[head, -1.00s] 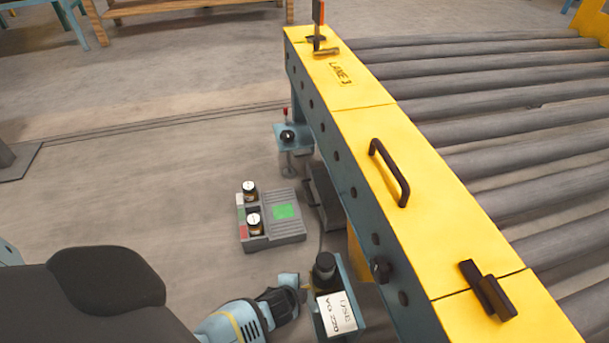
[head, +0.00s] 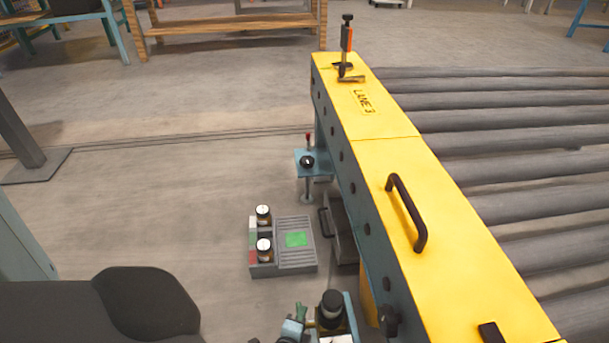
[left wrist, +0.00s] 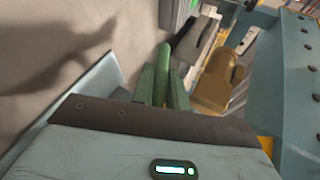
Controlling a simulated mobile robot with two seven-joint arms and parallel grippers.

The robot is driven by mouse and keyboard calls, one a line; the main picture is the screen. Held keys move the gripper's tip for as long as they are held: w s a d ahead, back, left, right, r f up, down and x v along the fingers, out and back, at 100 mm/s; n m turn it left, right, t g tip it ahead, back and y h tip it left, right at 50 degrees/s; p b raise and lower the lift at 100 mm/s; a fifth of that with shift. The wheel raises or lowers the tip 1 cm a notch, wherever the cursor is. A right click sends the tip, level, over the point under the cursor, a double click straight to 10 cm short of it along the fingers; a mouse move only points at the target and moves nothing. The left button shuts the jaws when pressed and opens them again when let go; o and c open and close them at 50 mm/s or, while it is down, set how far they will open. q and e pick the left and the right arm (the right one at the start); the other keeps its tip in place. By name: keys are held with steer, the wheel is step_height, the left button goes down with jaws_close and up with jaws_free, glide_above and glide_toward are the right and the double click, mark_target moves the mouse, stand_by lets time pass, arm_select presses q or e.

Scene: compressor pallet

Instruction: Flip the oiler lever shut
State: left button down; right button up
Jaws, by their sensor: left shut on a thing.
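The oiler is probably the small unit with a black round cap (head: 332,303) and a white label at the bottom of the head view, beside the conveyor's side. My left gripper (head: 293,327) is just left of it, partly cut off by the lower picture edge. A green piece (head: 301,312) stands up at its tip. In the left wrist view, my left gripper (left wrist: 163,88) is shut around a green rod (left wrist: 164,62), which looks like the lever. A brown-gold block (left wrist: 219,82) sits just right of the fingers. The rod's pivot is hidden. My right gripper is out of view.
The yellow conveyor rail (head: 385,155) with a black handle (head: 407,212) runs along the right, with grey rollers (head: 500,158) beyond. A grey tray (head: 298,262) with two small jars stands on the floor ahead. Open floor lies to the left.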

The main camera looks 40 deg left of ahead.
arm_select(q)
steer(key=shift+w+a+r+m+t+y, duration=0.1)
steer(key=shift+r+m+t+y, duration=0.25)
steer(key=shift+t+y, duration=0.35)
steer(key=shift+r+m+t+y, duration=0.1)
steer(key=shift+m+t+y, duration=0.15)
steer(key=shift+t+y, duration=0.25)
steer(key=shift+a+r+t, duration=0.1)
steer(key=shift+r+t, duration=0.1)
steer(key=shift+t, duration=0.5)
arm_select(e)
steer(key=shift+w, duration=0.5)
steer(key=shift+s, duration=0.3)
arm_select(q)
steer(key=c, duration=1.4)
jaws_free()
